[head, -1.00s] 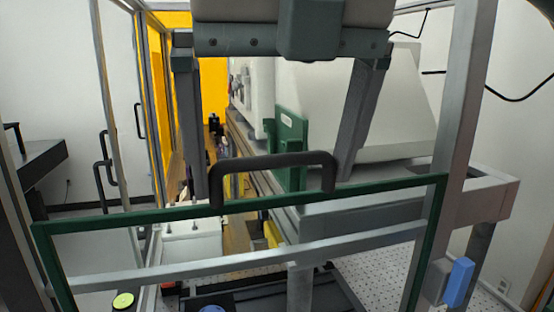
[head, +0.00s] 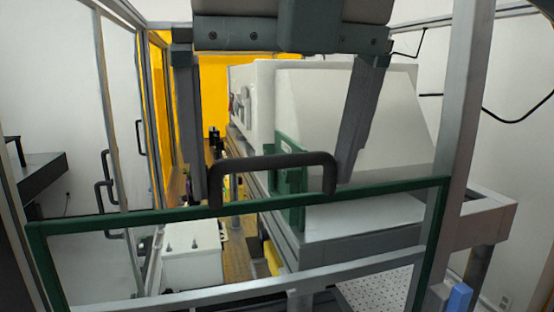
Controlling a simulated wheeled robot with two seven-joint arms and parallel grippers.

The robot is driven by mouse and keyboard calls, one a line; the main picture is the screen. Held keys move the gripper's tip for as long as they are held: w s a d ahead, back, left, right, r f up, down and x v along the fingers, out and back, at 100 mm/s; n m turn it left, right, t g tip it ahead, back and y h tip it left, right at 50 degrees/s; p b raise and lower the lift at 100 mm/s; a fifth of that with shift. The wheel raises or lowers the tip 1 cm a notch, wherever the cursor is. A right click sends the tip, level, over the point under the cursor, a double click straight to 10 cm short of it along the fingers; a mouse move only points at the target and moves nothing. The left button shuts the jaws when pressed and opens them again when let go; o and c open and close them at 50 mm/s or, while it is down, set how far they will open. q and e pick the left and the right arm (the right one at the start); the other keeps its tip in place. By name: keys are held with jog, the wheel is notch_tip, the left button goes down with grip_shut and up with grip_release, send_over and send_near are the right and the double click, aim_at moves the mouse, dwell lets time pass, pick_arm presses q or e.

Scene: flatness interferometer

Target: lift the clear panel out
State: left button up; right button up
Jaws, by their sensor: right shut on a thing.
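The clear panel (head: 240,255) stands in front of me in the head view, see-through, with a dark green rim and a black bar handle (head: 272,162) on its top edge. My right gripper (head: 272,185) hangs down from the top of the view, its two long grey fingers at the two ends of the handle. It is shut on the handle. The panel's top edge slopes slightly up to the right, and its lower edge is out of view. My left gripper is not in view.
A grey metal post (head: 463,130) rises close by the panel's right side. A blue block (head: 458,298) sits low on it. Behind the panel are a large white housing (head: 350,125), a white box (head: 193,255) and a yellow panel (head: 225,90). Glass doors with black handles stand at left.

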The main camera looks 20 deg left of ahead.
jog(key=shift+r, duration=0.55)
jog(key=shift+s+d, duration=0.1)
jog(key=shift+s, duration=0.1)
jog(key=s+d+r+b, duration=0.2)
jog(key=s+d+b, duration=0.2)
jog(key=s, duration=0.5)
jog(key=shift+s+d, duration=0.35)
jog(key=shift+d, duration=0.9)
dwell(0.9)
jog(key=shift+w+r, duration=0.1)
jog(key=shift+w, duration=0.05)
dwell(0.3)
